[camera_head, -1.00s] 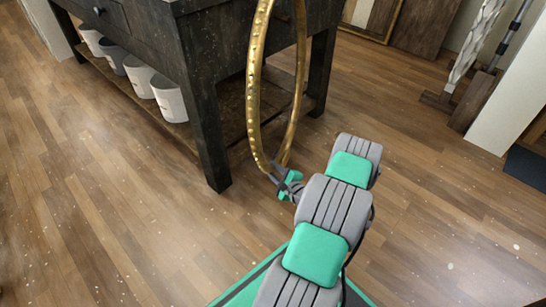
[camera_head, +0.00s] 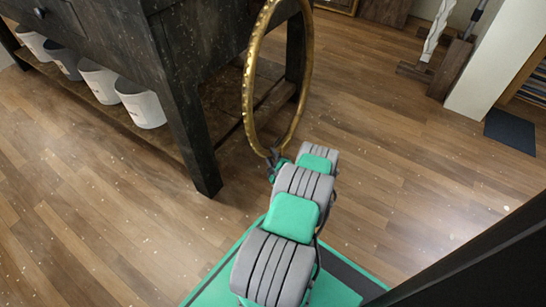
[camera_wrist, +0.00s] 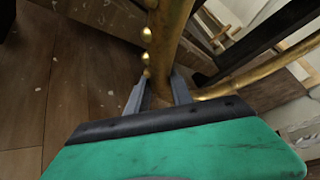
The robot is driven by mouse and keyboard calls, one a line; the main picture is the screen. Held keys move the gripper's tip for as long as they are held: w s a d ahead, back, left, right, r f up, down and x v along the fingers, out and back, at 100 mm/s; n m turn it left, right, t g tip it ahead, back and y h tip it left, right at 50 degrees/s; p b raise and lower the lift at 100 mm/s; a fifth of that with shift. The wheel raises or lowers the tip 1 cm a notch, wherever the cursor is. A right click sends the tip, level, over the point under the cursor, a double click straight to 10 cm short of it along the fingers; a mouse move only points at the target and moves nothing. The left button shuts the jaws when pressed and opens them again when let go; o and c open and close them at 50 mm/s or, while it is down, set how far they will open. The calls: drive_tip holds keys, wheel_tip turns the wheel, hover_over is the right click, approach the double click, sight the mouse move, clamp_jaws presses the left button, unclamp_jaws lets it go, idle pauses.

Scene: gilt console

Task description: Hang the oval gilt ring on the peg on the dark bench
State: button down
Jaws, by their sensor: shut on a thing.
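The oval gilt ring (camera_head: 249,96) stands upright in the head view, its top cut off by the upper edge. My gripper (camera_head: 275,157) is shut on its lower end and holds it clear of the floor. In the wrist view my gripper (camera_wrist: 158,92) has its two grey fingers on either side of the studded gilt ring (camera_wrist: 168,30). The dark bench (camera_head: 175,100) stands just left of and behind the ring. The peg does not show in either view.
A bench leg (camera_head: 196,150) is close to the ring's left. A black bar (camera_head: 480,255) crosses the lower right. A dark mat (camera_head: 511,131) lies by the white wall end. The wooden floor (camera_head: 400,160) right of my arm is clear.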

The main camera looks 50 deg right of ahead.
drive_tip(key=w+f, duration=0.1)
drive_tip(key=w, duration=0.8)
drive_tip(key=shift+w+a+f, duration=0.15)
drive_tip(key=shift+a+f, duration=0.05)
drive_tip(key=shift+a, duration=0.2)
idle(0.4)
idle(0.4)
